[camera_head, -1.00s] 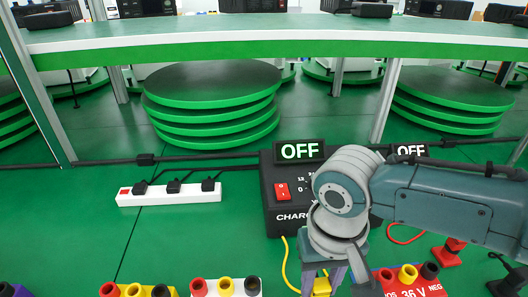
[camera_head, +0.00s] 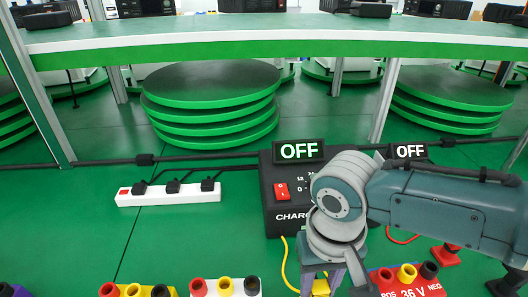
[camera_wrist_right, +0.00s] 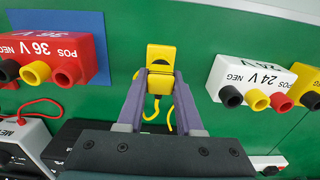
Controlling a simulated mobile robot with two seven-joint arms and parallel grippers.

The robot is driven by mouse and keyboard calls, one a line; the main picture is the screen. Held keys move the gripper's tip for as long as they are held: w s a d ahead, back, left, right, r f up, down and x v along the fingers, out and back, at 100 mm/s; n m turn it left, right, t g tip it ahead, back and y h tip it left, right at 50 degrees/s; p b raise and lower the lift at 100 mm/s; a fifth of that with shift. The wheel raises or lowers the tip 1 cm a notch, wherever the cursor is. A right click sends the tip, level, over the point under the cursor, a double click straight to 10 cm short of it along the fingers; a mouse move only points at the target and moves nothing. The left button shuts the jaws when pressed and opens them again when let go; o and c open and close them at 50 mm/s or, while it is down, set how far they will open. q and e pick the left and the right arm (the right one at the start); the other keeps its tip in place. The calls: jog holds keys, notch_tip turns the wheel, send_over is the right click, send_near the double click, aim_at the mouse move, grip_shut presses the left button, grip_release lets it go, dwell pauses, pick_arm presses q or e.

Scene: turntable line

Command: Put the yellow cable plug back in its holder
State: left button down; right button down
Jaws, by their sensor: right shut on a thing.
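The yellow cable plug (camera_wrist_right: 160,60) is between the two purple-grey fingers of my right gripper (camera_wrist_right: 160,80), which is shut on it. Its yellow cable (camera_wrist_right: 171,118) trails from it toward the gripper's body. In the head view the right gripper (camera_head: 333,284) is at the bottom edge, and a small part of the yellow plug (camera_head: 320,287) shows between the fingers. The cable (camera_head: 285,262) curves up toward the black charger box (camera_head: 266,212). My left gripper is not in view.
A red 36 V socket block (camera_wrist_right: 88,38) and a white 24 V block (camera_wrist_right: 233,71) flank the gripper in the wrist view. A red plug (camera_head: 446,256) stands at the right. A white power strip (camera_head: 150,197) lies left of the charger on the green surface.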

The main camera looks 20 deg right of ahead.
jog(key=shift+f, duration=0.2)
dwell(0.5)
jog(key=shift+f, duration=0.35)
dwell(0.6)
jog(key=shift+c, duration=2.4)
grip_release()
